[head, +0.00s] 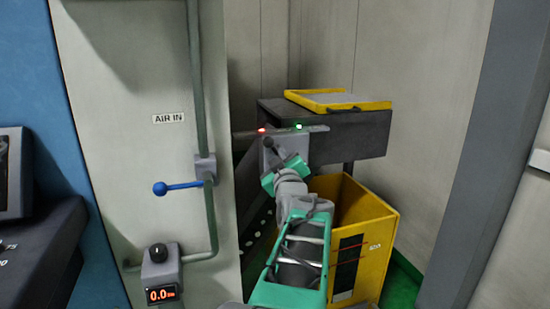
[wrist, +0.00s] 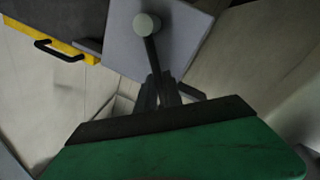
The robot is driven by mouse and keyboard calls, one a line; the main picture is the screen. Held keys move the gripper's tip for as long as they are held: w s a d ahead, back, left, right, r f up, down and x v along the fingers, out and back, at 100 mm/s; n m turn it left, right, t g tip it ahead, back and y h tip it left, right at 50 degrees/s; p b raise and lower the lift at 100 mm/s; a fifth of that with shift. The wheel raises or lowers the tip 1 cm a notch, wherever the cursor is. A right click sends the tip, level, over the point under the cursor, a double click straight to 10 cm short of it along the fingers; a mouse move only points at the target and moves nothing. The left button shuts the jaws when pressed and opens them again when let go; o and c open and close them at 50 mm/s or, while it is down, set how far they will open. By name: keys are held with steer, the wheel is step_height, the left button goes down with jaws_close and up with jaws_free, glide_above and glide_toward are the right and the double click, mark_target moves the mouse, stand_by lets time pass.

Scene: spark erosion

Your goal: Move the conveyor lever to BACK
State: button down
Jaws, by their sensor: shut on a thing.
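The conveyor lever shows in the wrist view as a dark thin shaft with a round pale knob (wrist: 147,25), in front of a grey plate (wrist: 190,40). In the head view its dark knob (head: 268,143) is at the grey control box below the conveyor. My gripper (wrist: 157,92) is shut on the lever shaft, below the knob in the wrist view. In the head view my gripper (head: 285,163) is at the box, and my arm hides much of it. No BACK marking is readable.
A red light (head: 262,131) and a green light (head: 298,126) glow above the box. A yellow-rimmed tray (head: 375,105) lies on the dark conveyor housing (head: 365,135). A yellow bin (head: 385,225) stands right of my arm. A blue valve handle (head: 178,187) and pipe are on the left panel.

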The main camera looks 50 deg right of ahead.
steer(key=c, duration=1.5)
jaws_free()
steer(key=shift+a, duration=0.1)
steer(key=b+v, duration=0.1)
steer(key=v, duration=0.6)
steer(key=shift+s+a+f, duration=0.1)
steer(key=shift+s+a, duration=0.2)
